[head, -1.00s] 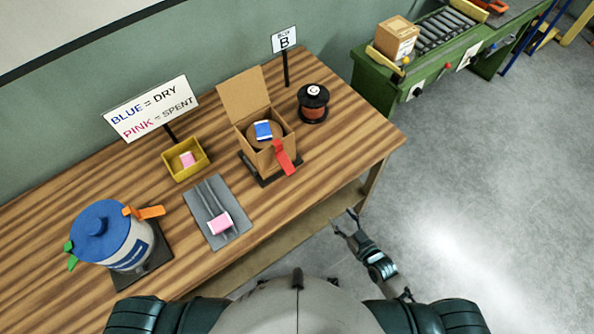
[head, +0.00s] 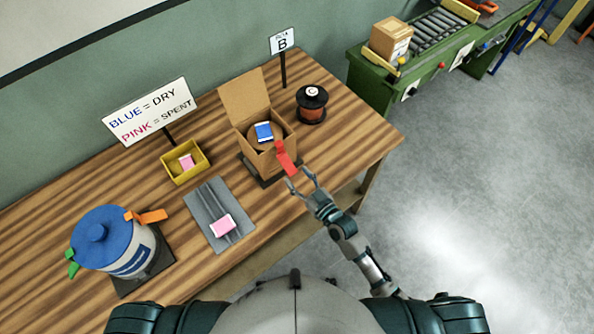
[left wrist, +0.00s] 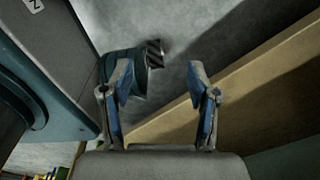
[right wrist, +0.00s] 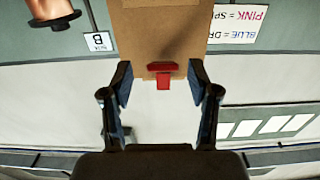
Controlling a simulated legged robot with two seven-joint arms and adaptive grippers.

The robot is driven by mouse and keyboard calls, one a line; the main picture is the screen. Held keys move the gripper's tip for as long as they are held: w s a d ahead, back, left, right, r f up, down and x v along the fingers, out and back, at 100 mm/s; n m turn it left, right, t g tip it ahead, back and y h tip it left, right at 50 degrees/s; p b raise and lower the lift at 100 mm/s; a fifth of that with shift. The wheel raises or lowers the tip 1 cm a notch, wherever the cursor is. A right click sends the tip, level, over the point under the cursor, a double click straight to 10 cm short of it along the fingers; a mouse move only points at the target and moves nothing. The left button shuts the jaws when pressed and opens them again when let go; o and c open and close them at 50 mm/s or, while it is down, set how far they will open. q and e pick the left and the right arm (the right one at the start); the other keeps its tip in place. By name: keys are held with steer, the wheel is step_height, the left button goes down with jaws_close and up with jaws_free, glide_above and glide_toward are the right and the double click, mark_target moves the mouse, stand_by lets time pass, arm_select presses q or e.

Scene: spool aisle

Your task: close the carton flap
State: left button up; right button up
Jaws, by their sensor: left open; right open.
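The carton (head: 264,140) stands on a dark base on the wooden table. Its flap (head: 243,93) is raised at the back, and a blue packet (head: 264,131) shows inside on a round brown thing. A red tab (head: 285,158) sticks out from the carton's front right side. My right gripper (head: 302,181) is open and empty just in front of the red tab. In the right wrist view, brown cardboard (right wrist: 160,35) and the red tab (right wrist: 163,74) show between and beyond its open fingers. My left gripper (left wrist: 159,85) is open and empty, beside the table's edge; the head view does not show it.
A black and copper spool (head: 312,104) stands right of the carton. A yellow bin (head: 186,176) with a pink packet, a grey mat (head: 205,210) with another pink packet, and a blue-lidded pot (head: 110,240) stand left. Signs (head: 148,110) rise behind. The table's right end is clear.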

mark_target(293, 172)
steer(key=a, duration=0.1)
steer(key=w+a, duration=0.1)
steer(key=a, duration=0.1)
steer(key=w+a, duration=0.1)
steer(key=shift+w+a, duration=0.15)
steer(key=shift+w+d, duration=0.1)
steer(key=shift+d, duration=2)
steer(key=c, duration=0.5)
steer(key=shift+a+r, duration=0.1)
steer(key=shift+a, duration=0.2)
steer(key=c, duration=0.4)
steer(key=shift+s+a+r, duration=0.1)
steer(key=shift+s+a, duration=0.05)
steer(key=shift+a, duration=0.3)
steer(key=shift+s+a+r, duration=0.1)
steer(key=shift+a, duration=0.35)
jaws_close()
steer(key=shift+w+d, duration=0.1)
steer(key=shift+d+f, duration=0.1)
steer(key=shift+d, duration=0.1)
steer(key=shift+w, duration=0.15)
arm_select(q)
steer(key=shift+s+f, duration=0.15)
